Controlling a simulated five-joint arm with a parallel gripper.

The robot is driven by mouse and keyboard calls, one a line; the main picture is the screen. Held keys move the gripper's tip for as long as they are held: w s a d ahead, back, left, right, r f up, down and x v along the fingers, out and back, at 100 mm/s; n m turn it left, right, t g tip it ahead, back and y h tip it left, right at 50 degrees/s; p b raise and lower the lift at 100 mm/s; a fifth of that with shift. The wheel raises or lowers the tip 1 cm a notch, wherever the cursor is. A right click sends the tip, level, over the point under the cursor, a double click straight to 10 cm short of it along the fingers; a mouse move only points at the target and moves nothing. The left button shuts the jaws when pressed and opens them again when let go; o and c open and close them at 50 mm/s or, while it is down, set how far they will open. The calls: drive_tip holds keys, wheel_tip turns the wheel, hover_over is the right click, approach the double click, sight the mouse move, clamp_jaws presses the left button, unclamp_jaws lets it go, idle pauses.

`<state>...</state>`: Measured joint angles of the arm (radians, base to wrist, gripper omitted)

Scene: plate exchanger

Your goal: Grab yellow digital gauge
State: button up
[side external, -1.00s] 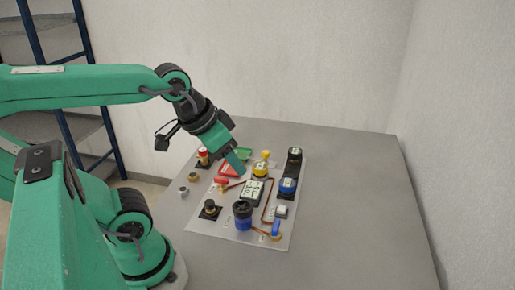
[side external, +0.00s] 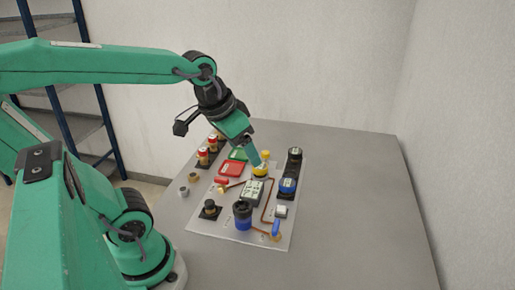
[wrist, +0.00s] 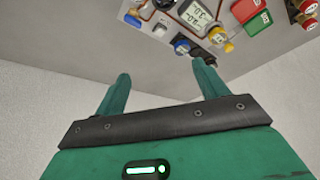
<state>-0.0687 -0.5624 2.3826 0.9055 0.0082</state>
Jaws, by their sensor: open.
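The yellow gauge (side external: 260,173) stands on the light board, with a small yellow part just behind it in the side view. My gripper (side external: 257,162) is above and right at its upper left edge, partly covering it. I cannot tell whether they touch. In the wrist view, the yellow gauge (wrist: 217,36) lies ahead and to the right, beyond the right finger. My gripper (wrist: 162,77) shows two green fingers spread apart with nothing between them. Whether the gauge has a digital face is too small to tell.
A blue gauge (side external: 287,186) and a black round part (side external: 294,155) stand right of the yellow gauge. A display box (side external: 252,194) and copper pipe (side external: 267,205) lie in front. The table's right side (side external: 360,200) is clear.

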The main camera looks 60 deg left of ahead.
drive_tip(key=w+a+f+n+g, duration=0.2)
drive_tip(key=w+a+f, duration=0.2)
drive_tip(key=w+a, duration=0.5)
drive_tip(key=n+g, duration=0.2)
drive_tip(key=g, duration=0.1)
hover_over(260, 166)
drive_tip(key=f, duration=1)
drive_tip(key=shift+w+d+f, duration=0.1)
drive_tip(key=shift+w+f, duration=0.1)
drive_tip(key=shift+f, duration=0.05)
drive_tip(key=shift+a+f, duration=0.35)
drive_tip(key=shift+f, duration=1.3)
drive_tip(key=shift+f, duration=0.1)
drive_tip(key=shift+s+d+f, duration=0.1)
drive_tip(key=shift+f, duration=2.4)
